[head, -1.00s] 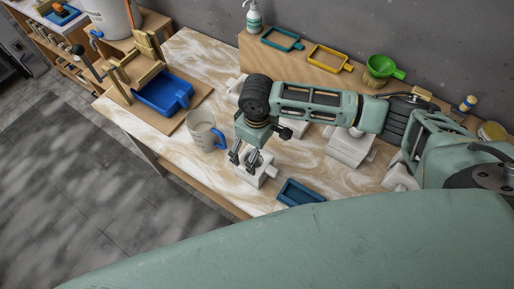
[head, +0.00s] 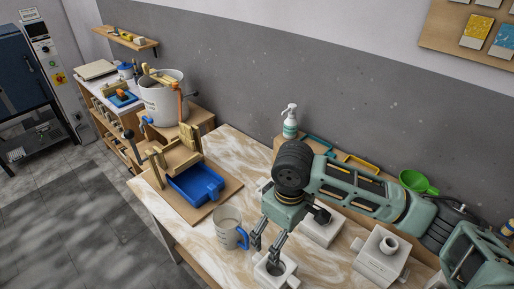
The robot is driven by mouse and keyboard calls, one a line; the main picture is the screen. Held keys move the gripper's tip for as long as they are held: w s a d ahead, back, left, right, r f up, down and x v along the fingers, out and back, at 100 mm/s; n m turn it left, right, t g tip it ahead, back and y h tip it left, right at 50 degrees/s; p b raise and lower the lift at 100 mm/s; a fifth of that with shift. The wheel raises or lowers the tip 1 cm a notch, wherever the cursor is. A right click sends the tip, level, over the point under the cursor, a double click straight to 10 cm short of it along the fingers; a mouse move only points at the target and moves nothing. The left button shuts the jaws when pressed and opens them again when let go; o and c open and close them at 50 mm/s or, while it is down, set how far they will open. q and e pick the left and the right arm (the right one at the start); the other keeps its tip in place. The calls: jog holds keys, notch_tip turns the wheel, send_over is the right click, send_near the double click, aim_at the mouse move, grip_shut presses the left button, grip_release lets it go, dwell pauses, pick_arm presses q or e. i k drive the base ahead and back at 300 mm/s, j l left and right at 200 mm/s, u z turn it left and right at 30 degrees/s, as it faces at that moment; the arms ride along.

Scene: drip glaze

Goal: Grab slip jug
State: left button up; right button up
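The slip jug appears to be the pale, cup-like vessel (head: 227,229) with a blue handle. It stands upright on the marbled tabletop (head: 203,238) near its front edge. My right gripper (head: 265,250) comes in from the right and points down, just right of the jug's handle. Its two fingers are apart with nothing held between them. It looks clear of the jug, over a white mould block (head: 276,270) with a round hole. My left gripper is not in view.
A blue tray (head: 195,184) sits on a wooden board left of the jug. A large white bucket (head: 165,100) stands behind it. White mould blocks (head: 381,257) lie to the right under my arm. A soap bottle (head: 290,124) and green funnel (head: 417,182) are at the back.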

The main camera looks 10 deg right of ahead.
aim_at(233, 233)
jog(key=k, duration=1.5)
